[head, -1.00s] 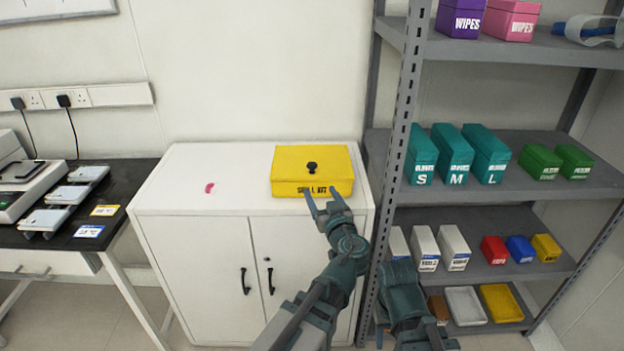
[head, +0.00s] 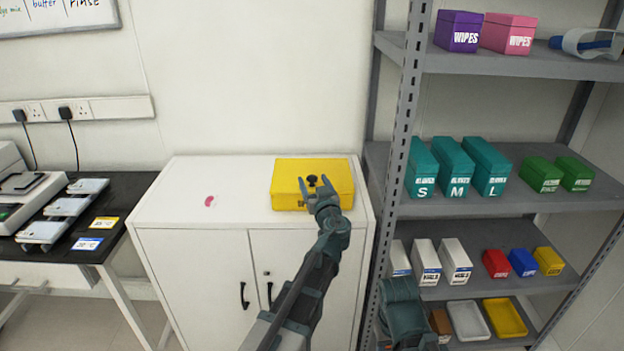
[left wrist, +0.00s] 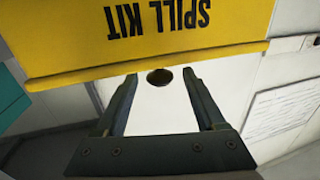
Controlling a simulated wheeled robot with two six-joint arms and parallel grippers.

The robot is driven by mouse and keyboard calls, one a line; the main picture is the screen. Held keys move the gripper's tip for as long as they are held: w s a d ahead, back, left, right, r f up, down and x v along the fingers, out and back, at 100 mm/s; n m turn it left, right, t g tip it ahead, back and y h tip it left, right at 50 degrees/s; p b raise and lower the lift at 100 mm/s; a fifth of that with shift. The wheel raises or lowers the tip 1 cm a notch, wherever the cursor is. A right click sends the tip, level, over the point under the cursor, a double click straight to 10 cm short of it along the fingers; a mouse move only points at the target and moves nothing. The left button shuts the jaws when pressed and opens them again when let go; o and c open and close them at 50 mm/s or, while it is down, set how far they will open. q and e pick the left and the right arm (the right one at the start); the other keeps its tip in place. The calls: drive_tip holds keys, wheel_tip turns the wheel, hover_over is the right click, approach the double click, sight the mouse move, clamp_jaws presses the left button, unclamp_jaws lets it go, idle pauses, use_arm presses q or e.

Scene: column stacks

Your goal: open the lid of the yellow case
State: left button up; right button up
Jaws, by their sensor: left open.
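The yellow case (head: 285,180) stands on the white cabinet, with its lid shut and a dark round knob (head: 312,180) on top. My left gripper (head: 316,182) is open and empty in front of the knob, its fingertips spread to either side of it in the picture. In the left wrist view the case's front (left wrist: 60,45) shows upside down with the words SPILL KIT. There the knob (left wrist: 160,76) appears between the two open fingertips (left wrist: 158,78), beyond the lid's edge. I cannot tell whether the fingers touch anything.
The white cabinet (head: 190,195) has free room left of the case, with a small pink item (head: 210,201) on it. A grey shelf rack (head: 410,90) with boxes stands close on the right. A black bench (head: 125,210) is at the left.

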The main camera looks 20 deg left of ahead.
use_arm(q)
drive_tip(key=shift+x, duration=1.15)
drive_tip(key=shift+c, duration=0.2)
clamp_jaws()
idle(0.5)
